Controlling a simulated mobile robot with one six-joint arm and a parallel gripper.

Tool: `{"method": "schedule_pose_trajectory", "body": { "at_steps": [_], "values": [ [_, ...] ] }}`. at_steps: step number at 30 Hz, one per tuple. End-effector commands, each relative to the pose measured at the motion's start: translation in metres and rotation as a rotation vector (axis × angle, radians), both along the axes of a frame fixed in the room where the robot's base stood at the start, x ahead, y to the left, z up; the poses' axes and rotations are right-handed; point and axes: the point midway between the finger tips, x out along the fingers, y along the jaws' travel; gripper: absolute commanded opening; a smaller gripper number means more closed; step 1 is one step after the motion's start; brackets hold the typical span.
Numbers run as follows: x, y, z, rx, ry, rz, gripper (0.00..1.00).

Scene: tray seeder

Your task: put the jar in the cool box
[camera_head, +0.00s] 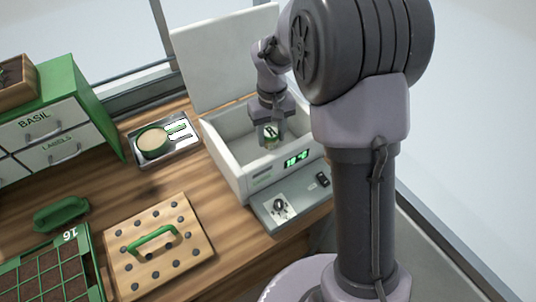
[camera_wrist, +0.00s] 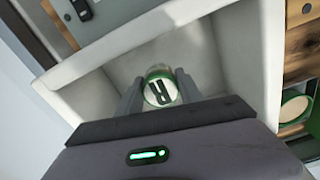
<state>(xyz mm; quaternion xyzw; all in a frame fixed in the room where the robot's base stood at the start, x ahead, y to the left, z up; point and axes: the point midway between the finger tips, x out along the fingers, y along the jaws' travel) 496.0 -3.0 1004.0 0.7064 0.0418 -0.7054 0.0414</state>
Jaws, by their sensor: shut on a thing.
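The jar (camera_head: 271,131) has a green-edged lid marked with a letter, and it also shows in the wrist view (camera_wrist: 160,91). My gripper (camera_head: 271,124) is shut on the jar, with one finger on each side of it. The white cool box (camera_head: 228,163) stands on the bench with its lid (camera_head: 222,55) raised at the back. My gripper and the jar are inside the box opening, above or near its floor. I cannot tell whether the jar touches the floor. The box front shows a lit green display (camera_head: 296,158).
A metal tray (camera_head: 184,146) with a round tan-filled dish (camera_head: 152,142) stands left of the box. A control panel (camera_head: 290,200) sits in front. A holed board with green handle (camera_head: 158,245), a seed tray (camera_head: 88,262) and a drawer unit (camera_head: 75,117) stand farther left.

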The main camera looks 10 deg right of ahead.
Motion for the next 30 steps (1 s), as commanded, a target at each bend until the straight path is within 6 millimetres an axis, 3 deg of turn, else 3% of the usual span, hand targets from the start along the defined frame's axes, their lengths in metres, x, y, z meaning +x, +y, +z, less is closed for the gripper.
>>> {"method": "schedule_pose_trajectory", "body": {
  "at_steps": [1,9,20,21,24,30],
  "values": [
    [0.0,0.0,-0.017,0.0,0.002,0.001,0.01],
    [0.0,0.0,-0.07,0.0,0.001,0.0,0.01],
    [0.0,0.0,-0.073,0.0,0.0,0.0,0.01],
    [0.0,0.0,-0.072,0.0,0.0,0.0,0.51],
    [0.0,0.0,-0.072,0.0,0.0,0.0,0.65],
    [0.0,0.0,-0.072,0.0,0.0,0.0,0.65]
  ]
}}
